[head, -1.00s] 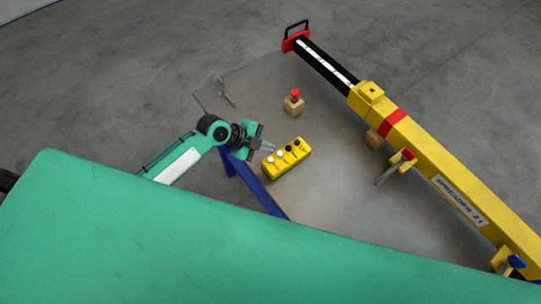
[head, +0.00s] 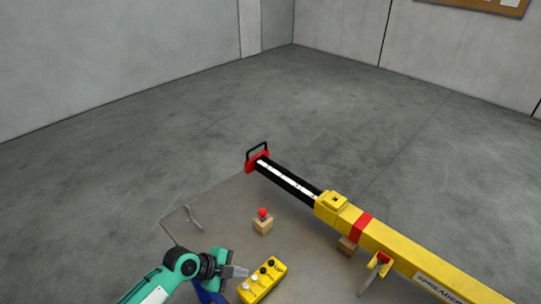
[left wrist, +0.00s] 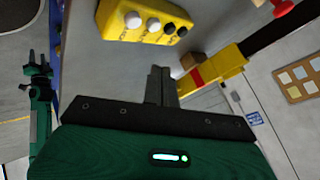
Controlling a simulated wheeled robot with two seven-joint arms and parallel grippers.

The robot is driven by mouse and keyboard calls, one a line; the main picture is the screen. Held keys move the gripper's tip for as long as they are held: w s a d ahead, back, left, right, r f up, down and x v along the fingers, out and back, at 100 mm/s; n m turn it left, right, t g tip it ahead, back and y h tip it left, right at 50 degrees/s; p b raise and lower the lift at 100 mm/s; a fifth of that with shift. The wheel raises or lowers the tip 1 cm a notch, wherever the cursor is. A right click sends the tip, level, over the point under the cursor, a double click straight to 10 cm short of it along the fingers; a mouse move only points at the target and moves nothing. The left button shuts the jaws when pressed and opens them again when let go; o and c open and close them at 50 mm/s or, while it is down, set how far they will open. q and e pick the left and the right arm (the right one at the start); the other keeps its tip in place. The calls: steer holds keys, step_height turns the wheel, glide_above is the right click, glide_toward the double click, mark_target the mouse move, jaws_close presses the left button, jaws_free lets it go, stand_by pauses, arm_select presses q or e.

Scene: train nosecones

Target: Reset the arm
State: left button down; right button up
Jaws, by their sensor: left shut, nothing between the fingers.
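My left gripper (head: 236,271) is at the lower left of the head view, over the table's near left edge, just left of a yellow control box. Its fingers are together and hold nothing; they also show in the left wrist view (left wrist: 160,85). The yellow control box (head: 264,281) has black and white buttons and lies on the grey table (head: 212,231). It also shows at the top of the left wrist view (left wrist: 150,22).
A wooden block with a red knob (head: 263,224) stands behind the control box. A long yellow spreader beam (head: 395,254) with a black arm and red end crosses the table's right side, with a wooden block (head: 347,245) beside it. Open floor lies beyond the table.

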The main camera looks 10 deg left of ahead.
arm_select(q)
steer(key=s+r+n+y, duration=0.1)
steer(key=s+n+y, duration=0.2)
steer(key=s+n, duration=0.55)
steer(key=s+a+r+n+y, duration=0.2)
steer(key=s+a+n, duration=0.25)
steer(key=s, duration=0.25)
steer(key=s+a+r+n+y, duration=0.2)
steer(key=s+a+n+y, duration=0.15)
steer(key=s+n, duration=0.25)
step_height(320, 180, down, 32)
steer(key=g+b, duration=0.2)
steer(key=b, duration=0.1)
steer(key=s+a+f+b, duration=0.1)
steer(key=s+a+f, duration=0.1)
steer(key=s+f, duration=0.8)
steer(key=s+a+f+g+b, duration=0.1)
steer(key=s+f, duration=0.9)
steer(key=f, duration=0.3)
steer(key=shift+s+a+f, duration=0.15)
steer(key=shift+s+a, duration=0.05)
steer(key=shift+a, duration=0.2)
